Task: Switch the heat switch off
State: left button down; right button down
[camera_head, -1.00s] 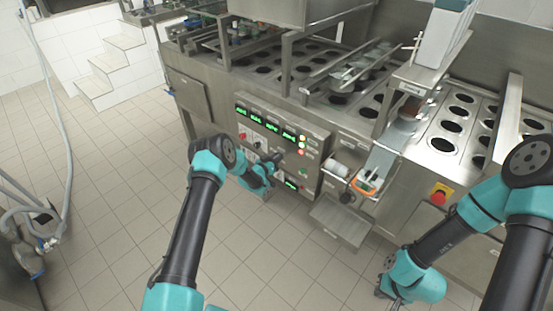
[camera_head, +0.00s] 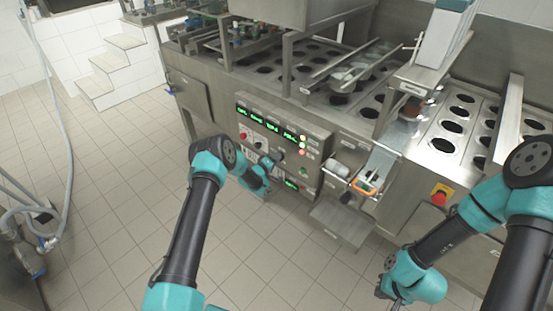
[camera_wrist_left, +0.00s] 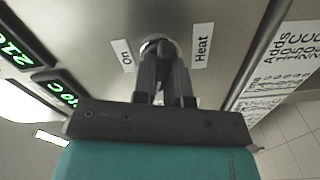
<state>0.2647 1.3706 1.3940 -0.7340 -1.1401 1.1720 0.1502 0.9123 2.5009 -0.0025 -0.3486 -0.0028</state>
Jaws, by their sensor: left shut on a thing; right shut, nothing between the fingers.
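The heat switch (camera_wrist_left: 158,44) is on the metal control panel (camera_head: 312,143), between a label reading "On" (camera_wrist_left: 123,55) and a label reading "Heat" (camera_wrist_left: 202,45). My left gripper (camera_wrist_left: 166,62) is shut on the switch knob in the left wrist view. Its fingers cover most of the knob, so its setting cannot be read. In the head view my left gripper (camera_head: 273,162) is at the panel's lower part. My right gripper (camera_head: 391,300) is shut and empty, low at the right, away from the panel.
Green displays (camera_head: 270,123) and a red button (camera_head: 243,135) are on the panel. A red emergency button (camera_head: 438,198) is on the machine front at the right.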

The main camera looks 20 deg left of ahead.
pick_arm(q)
jog(key=shift+f+n, duration=0.1)
jog(key=shift+n, duration=1.8)
jog(key=c, duration=1.2)
grip_release()
jog(key=shift+o, duration=0.2)
jog(key=v, duration=1.7)
jog(key=shift+s, duration=0.2)
jog(key=shift+a, duration=0.1)
